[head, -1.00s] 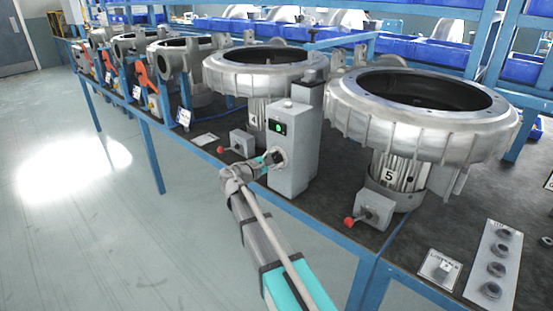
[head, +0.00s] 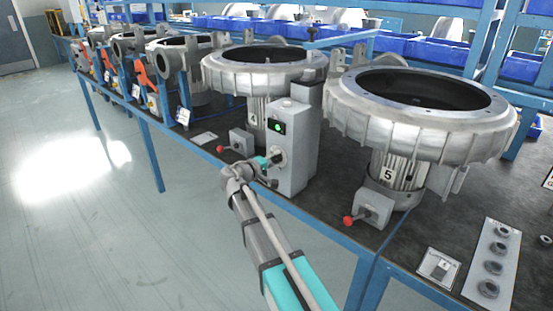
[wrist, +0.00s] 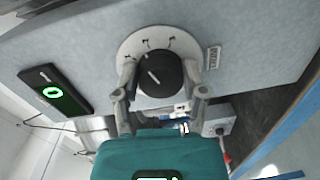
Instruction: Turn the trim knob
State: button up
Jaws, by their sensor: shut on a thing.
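The trim knob (wrist: 158,74) is a round black knob with a pale pointer line, on a white dial plate (wrist: 126,47) with dark marks. In the wrist view its pointer slants toward the upper left. The dial sits on the face of a grey control box (head: 294,165). My gripper (wrist: 160,80) has one finger on each side of the knob and is shut on it. In the head view my gripper (head: 268,161) is at the front of the box, and its fingers largely hide the knob.
A green-lit display (wrist: 55,92) is on the same box face. Blower housings (head: 420,115) stand on the bench beside and behind the box. Small grey boxes with red-tipped levers (head: 370,208) sit near the bench edge. The floor in front is clear.

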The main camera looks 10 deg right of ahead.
jog(key=shift+a+m, duration=0.1)
jog(key=shift+m, duration=0.9)
jog(key=o, duration=1.1)
jog(key=shift+o, duration=0.2)
jog(key=shift+s, duration=0.1)
